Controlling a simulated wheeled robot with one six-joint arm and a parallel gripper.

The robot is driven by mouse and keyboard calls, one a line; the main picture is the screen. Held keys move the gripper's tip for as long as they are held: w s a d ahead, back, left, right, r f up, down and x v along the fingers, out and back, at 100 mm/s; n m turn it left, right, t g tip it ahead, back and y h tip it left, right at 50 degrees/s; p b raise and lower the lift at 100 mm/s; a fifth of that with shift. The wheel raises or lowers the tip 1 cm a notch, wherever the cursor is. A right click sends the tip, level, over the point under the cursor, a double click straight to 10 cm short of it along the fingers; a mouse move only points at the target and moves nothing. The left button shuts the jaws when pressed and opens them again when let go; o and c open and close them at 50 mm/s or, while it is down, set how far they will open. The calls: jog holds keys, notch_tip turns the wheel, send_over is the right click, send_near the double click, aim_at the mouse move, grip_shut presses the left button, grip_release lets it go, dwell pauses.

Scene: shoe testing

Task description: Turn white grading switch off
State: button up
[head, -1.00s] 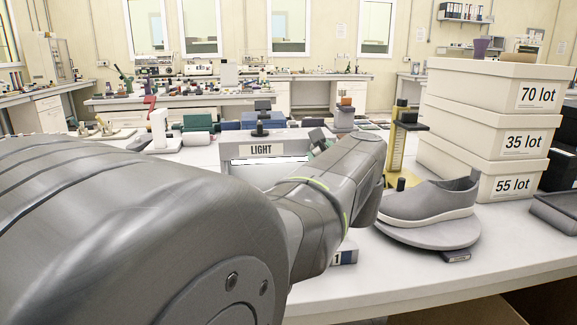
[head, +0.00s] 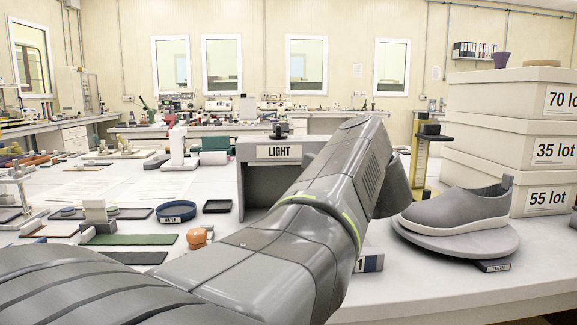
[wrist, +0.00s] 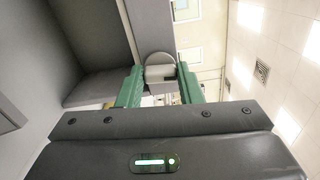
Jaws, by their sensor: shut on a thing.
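A grey booth labelled LIGHT (head: 279,152) stands on the table, partly hidden behind my arm in the head view. A small black knob-like part (head: 279,131) sits on its top. My gripper is hidden behind my own wrist in the head view. In the wrist view my gripper (wrist: 160,70) has its green fingers either side of a grey rounded piece (wrist: 160,60) and is shut on it. I cannot tell whether this piece is the white grading switch. No lit strip shows in the visible part of the booth.
A grey shoe (head: 458,205) rests on a round grey stand (head: 455,240) right of my arm. Stacked lot boxes (head: 485,130) stand behind it. A blue dish (head: 176,211), an orange knob (head: 197,237) and flat mats (head: 130,240) lie to the left.

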jog(key=shift+n+b, duration=0.45)
jog(key=shift+n, duration=0.25)
jog(key=o, duration=1)
